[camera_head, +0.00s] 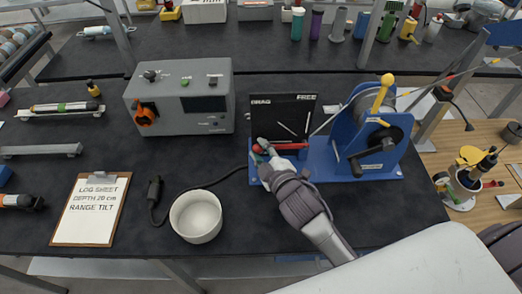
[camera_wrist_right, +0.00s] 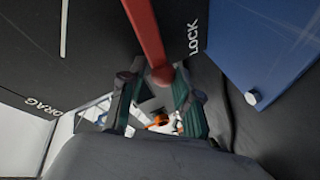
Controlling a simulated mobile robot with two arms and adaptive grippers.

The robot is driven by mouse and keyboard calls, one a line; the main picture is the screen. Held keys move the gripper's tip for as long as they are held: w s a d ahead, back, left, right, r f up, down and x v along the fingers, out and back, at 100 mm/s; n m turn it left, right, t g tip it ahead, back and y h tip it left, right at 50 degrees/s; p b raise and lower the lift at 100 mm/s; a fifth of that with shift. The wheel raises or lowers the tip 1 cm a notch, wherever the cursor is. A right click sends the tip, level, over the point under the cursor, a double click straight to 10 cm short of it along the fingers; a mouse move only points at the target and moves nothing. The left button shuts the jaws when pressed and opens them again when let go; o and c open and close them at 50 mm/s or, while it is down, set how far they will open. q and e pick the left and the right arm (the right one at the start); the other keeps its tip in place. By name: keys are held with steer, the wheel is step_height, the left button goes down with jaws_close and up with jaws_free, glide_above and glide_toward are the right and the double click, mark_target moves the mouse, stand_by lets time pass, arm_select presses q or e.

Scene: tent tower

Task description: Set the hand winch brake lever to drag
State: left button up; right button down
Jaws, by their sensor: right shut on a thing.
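The hand winch (camera_head: 372,130) is blue, with a yellow-knobbed handle on top and a black crank. To its left stands a black panel (camera_head: 283,110) marked DRAG at its upper left and FREE at its upper right. The red brake lever (camera_head: 290,146) lies nearly level across the panel's lower part, pointing left. My right gripper (camera_head: 262,153) is shut on the lever's left end. In the right wrist view, the red lever (camera_wrist_right: 147,35) runs down between the fingertips (camera_wrist_right: 160,90), with LOCK lettered to its right and DRAG at lower left. My left gripper is not in view.
A grey instrument box (camera_head: 180,105) stands left of the panel. A white bowl (camera_head: 196,216), a black cable plug (camera_head: 154,190) and a clipboard (camera_head: 91,208) lie in front on the dark bench. The bench right of the bowl is mostly clear.

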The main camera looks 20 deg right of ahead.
steer(key=shift+s+a+f, duration=0.1)
steer(key=shift+d+r+m+y+p, duration=0.15)
steer(key=shift+r+m+p, duration=0.1)
steer(key=shift+r+m, duration=0.25)
steer(key=shift+d+r+m+y+p, duration=0.1)
steer(key=shift+r+m+y+p, duration=0.1)
steer(key=shift+r+m, duration=0.3)
steer(key=shift+s+d+r+m+t+y+p, duration=0.1)
steer(key=shift+d+r+m+t+y+p, duration=0.1)
steer(key=shift+r+m+t, duration=0.35)
steer(key=shift+s+d+r+m+t+y+p, duration=0.15)
steer(key=shift+d+r+m+t, duration=0.15)
steer(key=shift+r, duration=0.4)
steer(key=shift+d+r+m+t, duration=0.25)
steer(key=shift+d+r+m, duration=0.05)
steer(key=shift+r+m, duration=0.4)
steer(key=shift+s+d+r+m+t, duration=0.1)
steer(key=shift+d+r+m+t, duration=0.15)
steer(key=shift+d+r+m, duration=0.3)
steer(key=shift+s+d+r+m+t, duration=0.1)
steer(key=shift+d+r+m+t, duration=0.15)
steer(key=shift+r+m, duration=0.35)
steer(key=shift+f, duration=0.15)
steer(key=c, duration=1)
jaws_free()
steer(key=shift+o, duration=0.2)
